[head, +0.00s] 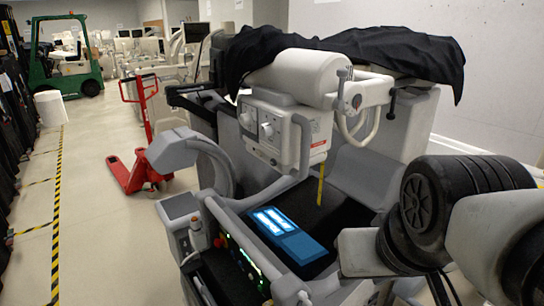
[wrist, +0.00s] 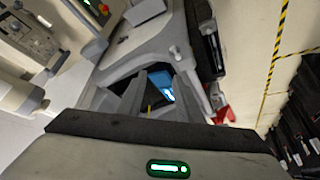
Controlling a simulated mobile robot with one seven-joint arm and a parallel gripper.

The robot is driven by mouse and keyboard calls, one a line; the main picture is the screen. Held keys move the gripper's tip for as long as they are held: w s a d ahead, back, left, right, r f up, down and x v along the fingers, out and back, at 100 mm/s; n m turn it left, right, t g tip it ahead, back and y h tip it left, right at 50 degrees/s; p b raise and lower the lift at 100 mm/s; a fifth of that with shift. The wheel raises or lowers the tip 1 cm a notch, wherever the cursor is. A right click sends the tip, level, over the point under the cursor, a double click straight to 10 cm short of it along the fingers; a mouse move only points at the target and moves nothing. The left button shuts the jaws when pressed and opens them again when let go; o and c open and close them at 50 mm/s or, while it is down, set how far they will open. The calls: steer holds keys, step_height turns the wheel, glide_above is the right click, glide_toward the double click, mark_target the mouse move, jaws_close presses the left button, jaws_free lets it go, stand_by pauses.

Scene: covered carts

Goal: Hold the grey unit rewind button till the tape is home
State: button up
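The grey unit (head: 288,128) is a box-shaped head with two knobs and a red label, hung under a white cylinder. A yellow tape (head: 321,186) hangs out from its underside, down toward the cart's blue-lit screen (head: 288,232). A small yellow strip, likely the tape, shows in the wrist view (wrist: 150,107). I cannot make out the rewind button. My gripper (wrist: 157,95) appears open and empty in the wrist view, its two grey fingers apart. In the head view my arm is at the right, apart from the grey unit; its fingertips cannot be made out there.
A black cover (head: 350,52) drapes over the cart's top. A curved grey handle (head: 205,155) stands at the cart's left. A red pallet jack (head: 138,165) and a green forklift (head: 65,60) stand behind on the left.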

jaws_close()
stand_by(1.8)
